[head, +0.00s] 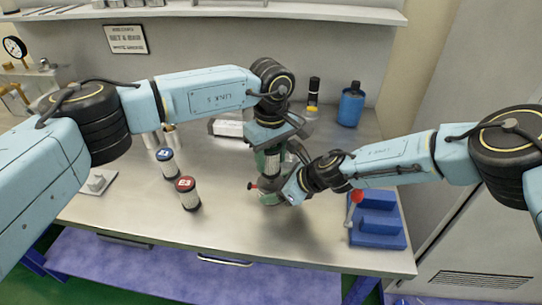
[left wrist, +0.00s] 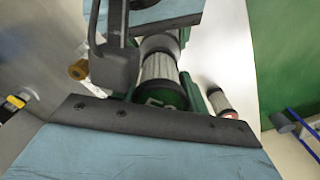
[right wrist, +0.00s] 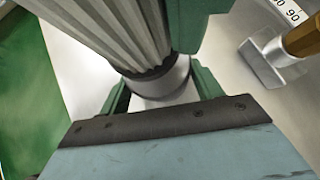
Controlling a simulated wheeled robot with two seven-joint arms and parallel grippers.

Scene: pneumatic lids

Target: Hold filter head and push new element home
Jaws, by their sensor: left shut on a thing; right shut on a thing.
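My left gripper (head: 269,160) points down and is shut on the new element near its top. In the left wrist view the element shows white pleats (left wrist: 159,66) and a dark green end cap (left wrist: 160,97). My right gripper (head: 277,191), just below, is shut on the filter head, a metal collar (right wrist: 170,82) in the right wrist view. The element's pleats (right wrist: 118,32) rise above this collar, tilted in that picture. Their lower end meets the collar; I cannot tell how deep it sits. The grippers hide much of both parts in the head view.
A red-capped element (head: 188,194) and a blue-capped element (head: 167,162) stand to the left on the bench. A blue fixture (head: 378,230) with a red-knobbed lever (head: 354,208) is at the right. A blue bottle (head: 351,106) stands at the back. The front middle bench is clear.

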